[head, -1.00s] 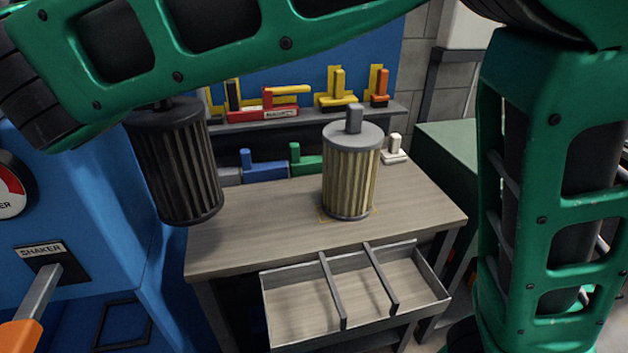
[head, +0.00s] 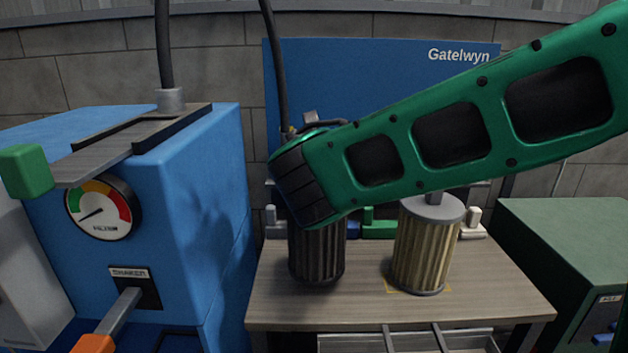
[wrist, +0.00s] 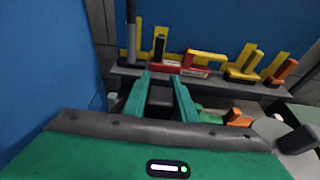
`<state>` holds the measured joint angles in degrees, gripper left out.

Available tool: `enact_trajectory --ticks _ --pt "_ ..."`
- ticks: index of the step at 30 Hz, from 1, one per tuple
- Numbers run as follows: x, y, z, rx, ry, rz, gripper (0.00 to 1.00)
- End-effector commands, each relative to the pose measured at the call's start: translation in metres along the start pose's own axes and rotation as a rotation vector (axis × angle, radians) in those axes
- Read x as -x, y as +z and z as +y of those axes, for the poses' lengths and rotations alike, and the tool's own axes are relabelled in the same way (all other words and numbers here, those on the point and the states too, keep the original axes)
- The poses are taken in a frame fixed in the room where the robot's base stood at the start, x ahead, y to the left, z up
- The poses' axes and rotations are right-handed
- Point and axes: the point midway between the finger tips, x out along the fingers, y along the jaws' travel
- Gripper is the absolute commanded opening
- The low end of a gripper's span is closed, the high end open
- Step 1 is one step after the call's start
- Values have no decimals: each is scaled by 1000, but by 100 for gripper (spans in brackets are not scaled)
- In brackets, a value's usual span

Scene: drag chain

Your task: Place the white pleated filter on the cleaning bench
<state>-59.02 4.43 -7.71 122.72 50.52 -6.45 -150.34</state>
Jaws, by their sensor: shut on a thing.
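The cream-white pleated filter (head: 428,250) with grey end caps stands upright on the right part of the wooden cleaning bench (head: 300,308), within a yellow outline. A dark pleated filter (head: 317,256) hangs upright below my wrist, over the bench's left part. I cannot tell whether its base touches the bench top. My gripper's green fingers (wrist: 161,84) are shut on a dark knob in the wrist view, seemingly the dark filter's handle. In the head view my arm hides the fingers and the dark filter's top. The cream filter's cap (wrist: 283,133) shows at the wrist view's right.
A blue cabinet (head: 205,220) with a gauge (head: 103,207) and shaker lever (head: 122,308) stands left of the bench. A green cabinet (head: 560,235) stands right. Coloured tools (wrist: 195,62) line a shelf behind. A divided tray (head: 395,344) sits below the bench front.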

Motion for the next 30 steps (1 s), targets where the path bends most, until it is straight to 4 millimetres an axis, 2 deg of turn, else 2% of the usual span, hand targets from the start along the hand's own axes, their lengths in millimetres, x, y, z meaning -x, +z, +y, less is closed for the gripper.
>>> enact_trajectory --ticks 7,18,19,21,30 --pt "-9 -31 1 5 0 0 0" --pt "-11 -34 1 1 0 -1 0" --pt "-10 -35 1 2 0 0 32" --pt "-10 -35 1 2 0 0 44" --pt "-10 -34 1 2 1 0 44"
